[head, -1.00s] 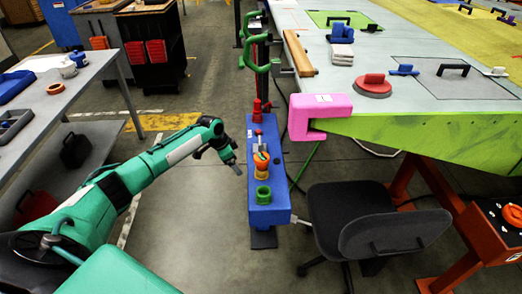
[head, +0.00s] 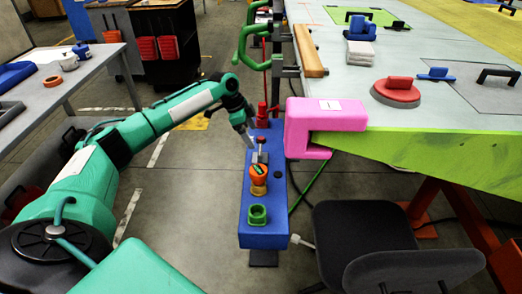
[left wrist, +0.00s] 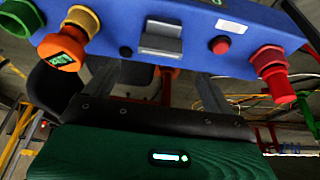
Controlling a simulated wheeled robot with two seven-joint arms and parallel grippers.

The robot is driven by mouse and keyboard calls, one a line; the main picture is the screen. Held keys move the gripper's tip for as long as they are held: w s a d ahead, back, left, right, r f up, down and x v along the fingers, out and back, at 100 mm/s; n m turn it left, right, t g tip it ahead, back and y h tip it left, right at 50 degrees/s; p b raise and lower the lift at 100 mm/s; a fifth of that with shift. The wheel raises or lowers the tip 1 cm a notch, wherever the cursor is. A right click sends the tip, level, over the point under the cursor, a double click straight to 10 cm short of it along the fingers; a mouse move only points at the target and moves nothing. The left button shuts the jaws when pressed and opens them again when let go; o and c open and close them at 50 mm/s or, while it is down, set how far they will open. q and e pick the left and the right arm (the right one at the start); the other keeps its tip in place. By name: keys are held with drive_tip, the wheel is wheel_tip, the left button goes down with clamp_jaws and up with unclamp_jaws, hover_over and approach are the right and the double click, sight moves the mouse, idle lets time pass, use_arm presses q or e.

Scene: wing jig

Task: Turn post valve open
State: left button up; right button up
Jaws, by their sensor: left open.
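A blue post panel (head: 248,222) stands upright left of the table and carries several fittings. An orange knob (head: 258,172) with a green mark sits on a yellow collar; it is also at the left of the left wrist view (left wrist: 60,52). A red knob (head: 262,117) is at the panel's far end and at the right of the left wrist view (left wrist: 270,72). I cannot tell which knob is the valve. My left gripper (head: 249,140) is open and empty, beside the panel's far half. In the left wrist view its fingers (left wrist: 153,88) point toward the grey bracket (left wrist: 162,40).
A green ring fitting (head: 257,214) is at the panel's near end. A pink clamp (head: 325,126) grips the table corner to the right. A black chair (head: 365,235) stands close at the right. A grey bench (head: 85,75) is at the left, with open floor between.

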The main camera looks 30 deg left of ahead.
sight(260, 149)
use_arm(q)
drive_tip(key=x, duration=0.8)
drive_tip(key=shift+a, duration=0.1)
drive_tip(key=shift+w+f, duration=0.1)
drive_tip(key=shift+f, duration=0.35)
use_arm(e)
drive_tip(key=shift+r, duration=0.85)
use_arm(q)
drive_tip(key=c, duration=1)
use_arm(e)
drive_tip(key=shift+f, duration=0.1)
